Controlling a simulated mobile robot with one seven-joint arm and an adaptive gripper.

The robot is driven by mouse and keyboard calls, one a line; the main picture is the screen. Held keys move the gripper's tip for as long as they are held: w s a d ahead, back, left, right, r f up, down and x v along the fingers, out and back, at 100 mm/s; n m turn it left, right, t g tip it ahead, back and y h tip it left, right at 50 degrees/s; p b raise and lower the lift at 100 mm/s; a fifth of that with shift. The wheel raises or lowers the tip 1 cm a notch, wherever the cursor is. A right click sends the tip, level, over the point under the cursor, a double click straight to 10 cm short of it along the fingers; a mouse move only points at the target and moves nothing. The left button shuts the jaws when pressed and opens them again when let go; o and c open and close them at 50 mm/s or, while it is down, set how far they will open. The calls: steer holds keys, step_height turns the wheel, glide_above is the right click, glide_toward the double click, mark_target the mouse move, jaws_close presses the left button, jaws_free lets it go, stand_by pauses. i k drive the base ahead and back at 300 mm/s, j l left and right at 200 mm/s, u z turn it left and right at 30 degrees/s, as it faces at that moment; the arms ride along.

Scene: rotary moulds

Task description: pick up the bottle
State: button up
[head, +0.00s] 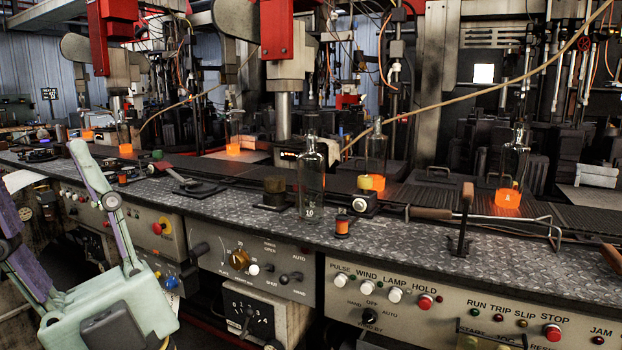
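A clear glass bottle (311,180) stands upright on the front patterned metal ledge, near the middle of the head view, with a small mark near its base. Other clear bottles with glowing orange bases stand farther back: one just to its right (376,155), one at the right (514,165), one at the left (234,130). My gripper (40,165), pale green and purple, is at the lower left, partly cut off by the frame edge. Its fingers point up and stand apart, with nothing seen between them. It is well left of the front bottle and apart from it.
A dark small block (276,193) and an orange-and-black spool (342,222) flank the front bottle. A long-handled tool (480,214) and an upright lever (463,220) are to the right. Control panels (470,300) with knobs face the front. Red-and-grey machinery (277,30) rises behind.

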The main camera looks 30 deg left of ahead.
mark_target(311, 163)
steer(key=i+j+z, duration=0.15)
steer(key=j+z, duration=0.2)
steer(key=j, duration=0.45)
steer(key=j+z, duration=0.35)
steer(key=j, duration=0.45)
